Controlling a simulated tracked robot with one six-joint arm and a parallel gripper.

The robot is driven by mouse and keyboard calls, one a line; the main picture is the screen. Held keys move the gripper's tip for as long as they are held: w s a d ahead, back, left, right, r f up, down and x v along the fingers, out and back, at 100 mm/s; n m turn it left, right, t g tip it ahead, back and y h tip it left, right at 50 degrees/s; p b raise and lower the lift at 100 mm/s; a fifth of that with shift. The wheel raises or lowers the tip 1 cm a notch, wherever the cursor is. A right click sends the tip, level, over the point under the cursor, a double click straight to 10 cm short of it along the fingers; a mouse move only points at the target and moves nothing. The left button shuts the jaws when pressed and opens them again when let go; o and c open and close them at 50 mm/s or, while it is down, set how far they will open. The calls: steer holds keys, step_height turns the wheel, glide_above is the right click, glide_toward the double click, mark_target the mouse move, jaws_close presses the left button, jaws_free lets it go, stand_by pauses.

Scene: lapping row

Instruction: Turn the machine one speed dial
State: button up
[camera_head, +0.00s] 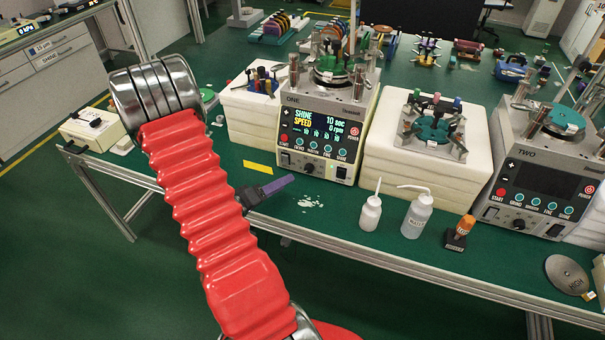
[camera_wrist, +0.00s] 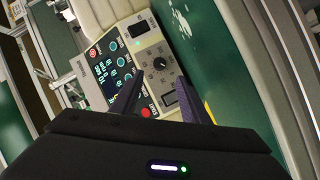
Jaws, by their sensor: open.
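Machine one (camera_head: 330,115) is a white box with a dark front panel; its lit display reads SHINE SPEED, 10 sec and 0 rpm. The speed dial, a small dark round knob (camera_head: 310,168), sits low on its front, below the row of buttons. In the wrist view the dial (camera_wrist: 160,64) is in full sight, just beyond and between my fingertips. My gripper (camera_head: 290,179) has purple fingers and is in front of the machine's lower left. In the wrist view my gripper (camera_wrist: 160,79) is open and empty, with a gap to the dial.
A red START button (camera_wrist: 146,112) is near one finger in the wrist view. A white bottle (camera_head: 371,213), a wash bottle (camera_head: 417,215) and an orange-topped item (camera_head: 460,233) stand right of the dial. Machine two (camera_head: 540,165) is farther right. A yellow strip (camera_head: 258,168) lies on the green bench.

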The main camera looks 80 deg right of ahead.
mark_target(307, 171)
steer(key=x, duration=1)
steer(key=shift+c, duration=0.7)
steer(key=c, duration=0.9)
